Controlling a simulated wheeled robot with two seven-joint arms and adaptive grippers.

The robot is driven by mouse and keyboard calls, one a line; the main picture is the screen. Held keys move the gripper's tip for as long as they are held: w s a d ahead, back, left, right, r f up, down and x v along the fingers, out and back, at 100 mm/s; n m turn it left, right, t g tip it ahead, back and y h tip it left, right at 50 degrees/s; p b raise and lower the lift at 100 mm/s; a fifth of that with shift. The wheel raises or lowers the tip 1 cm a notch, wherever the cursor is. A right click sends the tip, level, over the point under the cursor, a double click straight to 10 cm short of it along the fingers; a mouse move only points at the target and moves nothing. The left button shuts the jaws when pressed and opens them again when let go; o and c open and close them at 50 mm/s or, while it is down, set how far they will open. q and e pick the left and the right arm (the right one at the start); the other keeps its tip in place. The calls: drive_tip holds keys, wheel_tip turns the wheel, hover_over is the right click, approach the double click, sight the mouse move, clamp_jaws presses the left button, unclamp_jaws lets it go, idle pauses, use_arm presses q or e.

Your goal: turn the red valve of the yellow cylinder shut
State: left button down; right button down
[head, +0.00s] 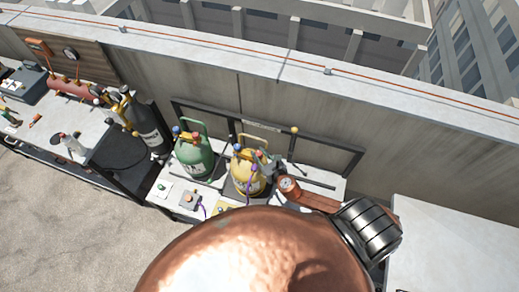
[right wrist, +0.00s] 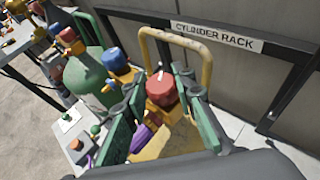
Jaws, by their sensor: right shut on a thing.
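The yellow cylinder (head: 243,182) stands in the rack against the wall, with a yellow handle loop over its top. Its red valve (right wrist: 161,88) is a round knob with a small pale pointer, seen in the right wrist view. My right gripper (right wrist: 159,84) is shut on the red valve, one green finger at each side of it. In the head view the right gripper (head: 268,163) is small, at the cylinder's top right. The fingers and wrist hide part of the cylinder's top. My left gripper is not in view.
A green cylinder (head: 195,160) with blue and red fittings stands close on the left. A black cylinder (head: 148,125) is farther left. A dark rail labelled CYLINDER RACK (right wrist: 216,36) runs behind. A pale surface (head: 450,245) at right is clear.

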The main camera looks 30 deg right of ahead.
drive_tip(key=m+h+p, duration=0.2)
drive_tip(key=h, duration=0.1)
drive_tip(key=shift+a+r+m+g+p, duration=0.2)
drive_tip(key=shift+m+g+p, duration=0.1)
drive_tip(key=shift+m, duration=0.1)
drive_tip(key=shift+f+m+h+p, duration=0.1)
drive_tip(key=shift+m+h+p, duration=0.2)
drive_tip(key=shift+m+h, duration=0.5)
drive_tip(key=shift+m+g+h, duration=0.9)
drive_tip(key=shift+m+h, duration=0.3)
drive_tip(key=shift+h, duration=0.3)
drive_tip(key=shift+d, duration=0.1)
drive_tip(key=c, duration=1.6)
unclamp_jaws()
